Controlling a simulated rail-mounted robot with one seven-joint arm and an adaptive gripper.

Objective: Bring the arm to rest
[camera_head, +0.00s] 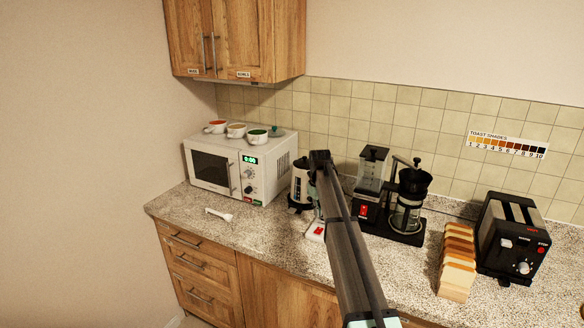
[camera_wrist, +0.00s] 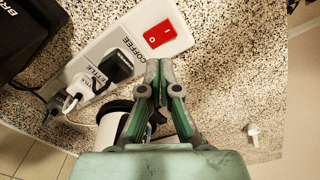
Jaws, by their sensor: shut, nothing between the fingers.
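My gripper (camera_wrist: 160,68) is shut and empty in the wrist view, its green and grey fingers together. It hangs over the counter, its tips in the picture just beside the red switch (camera_wrist: 160,36) of a white power strip (camera_wrist: 118,38) marked COFFEE and KETTLE. I cannot tell the height of the tips above the strip. In the head view my arm (camera_head: 345,240) reaches from the bottom edge up over the counter, and it hides most of the gripper. The strip's switch also shows in the head view (camera_head: 319,231), left of the arm.
A kettle (camera_head: 299,184) stands close left of the arm, and a coffee maker (camera_head: 406,205) close right. A microwave (camera_head: 240,165) with bowls on top is at left. Bread slices (camera_head: 457,262) and a toaster (camera_head: 512,240) are at right. A white utensil (camera_head: 218,214) lies before the microwave.

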